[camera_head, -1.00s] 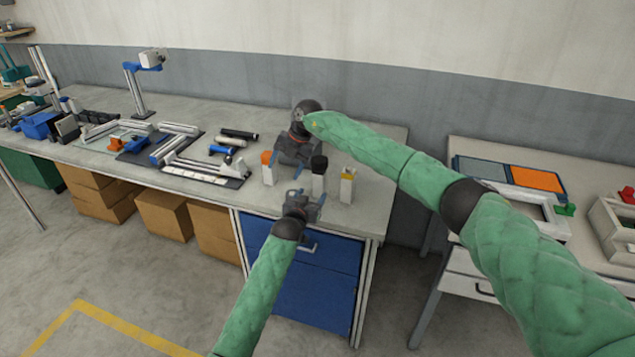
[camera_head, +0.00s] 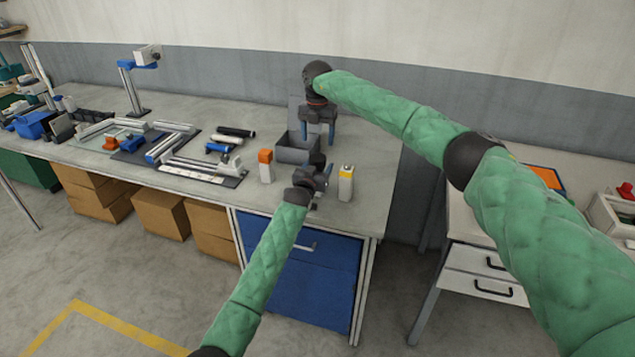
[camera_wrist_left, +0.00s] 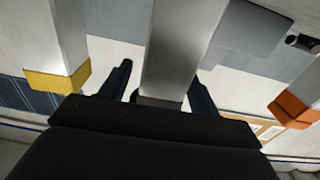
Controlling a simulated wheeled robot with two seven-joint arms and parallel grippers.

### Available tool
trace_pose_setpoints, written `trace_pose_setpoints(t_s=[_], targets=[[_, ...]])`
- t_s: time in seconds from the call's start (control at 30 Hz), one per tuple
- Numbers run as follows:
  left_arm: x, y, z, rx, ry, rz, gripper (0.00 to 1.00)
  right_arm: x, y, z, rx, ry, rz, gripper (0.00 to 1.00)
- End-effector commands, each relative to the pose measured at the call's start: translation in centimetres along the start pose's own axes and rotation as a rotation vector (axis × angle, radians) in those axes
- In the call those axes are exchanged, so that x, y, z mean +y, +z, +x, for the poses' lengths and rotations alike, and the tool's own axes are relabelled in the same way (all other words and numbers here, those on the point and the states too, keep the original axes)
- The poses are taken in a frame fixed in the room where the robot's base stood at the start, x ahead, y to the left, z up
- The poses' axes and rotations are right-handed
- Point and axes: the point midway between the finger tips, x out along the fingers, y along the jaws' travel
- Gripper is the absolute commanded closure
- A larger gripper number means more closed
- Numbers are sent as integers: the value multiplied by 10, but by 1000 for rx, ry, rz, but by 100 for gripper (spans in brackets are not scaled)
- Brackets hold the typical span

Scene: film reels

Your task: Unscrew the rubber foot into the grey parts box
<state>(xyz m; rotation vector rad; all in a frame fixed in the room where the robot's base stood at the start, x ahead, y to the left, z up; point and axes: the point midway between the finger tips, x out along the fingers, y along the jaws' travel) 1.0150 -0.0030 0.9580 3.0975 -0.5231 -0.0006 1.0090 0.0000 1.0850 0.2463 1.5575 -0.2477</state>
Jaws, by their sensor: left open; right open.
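A pale post with a black rubber foot (camera_head: 317,160) on its upper end stands on the bench, mostly hidden by my left gripper (camera_head: 313,179). In the left wrist view the post (camera_wrist_left: 175,50) runs between the open fingers of my left gripper (camera_wrist_left: 160,92), with its dark foot (camera_wrist_left: 158,102) partly behind the gripper body. Contact is not clear. The grey parts box (camera_head: 292,156) stands behind the post, with a grey panel upright at its back. My right gripper (camera_head: 319,130) is open and empty, pointing down above the box's right side.
An orange-capped post (camera_head: 266,166) stands left of the black-footed one, and a yellow-capped post (camera_head: 346,183) right of it. Frame parts and tools lie on a dark mat (camera_head: 225,181) farther left. The bench right of the box is clear. A second table (camera_head: 462,230) stands at right.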

Motion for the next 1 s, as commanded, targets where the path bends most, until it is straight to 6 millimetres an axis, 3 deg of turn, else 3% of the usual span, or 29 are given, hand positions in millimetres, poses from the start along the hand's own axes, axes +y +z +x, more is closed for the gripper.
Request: trace_pose_setpoints(t_s=[0.17, 0.47, 0.8, 1.0], targets=[[0, 0, 11, -1, 0, 0, 38, 0, 0, 0, 0, 1, 0, 31], [0, 0, 13, -1, 0, 0, 38, 0, 0, 0, 0, 1, -1, 31], [0, 0, 13, -1, 0, 0, 100, 0, 0, 0, 0, 1, -1, 31], [0, 0, 13, -1, 0, 0, 100, 3, -5, 10, 16, 7, -1, 31]])
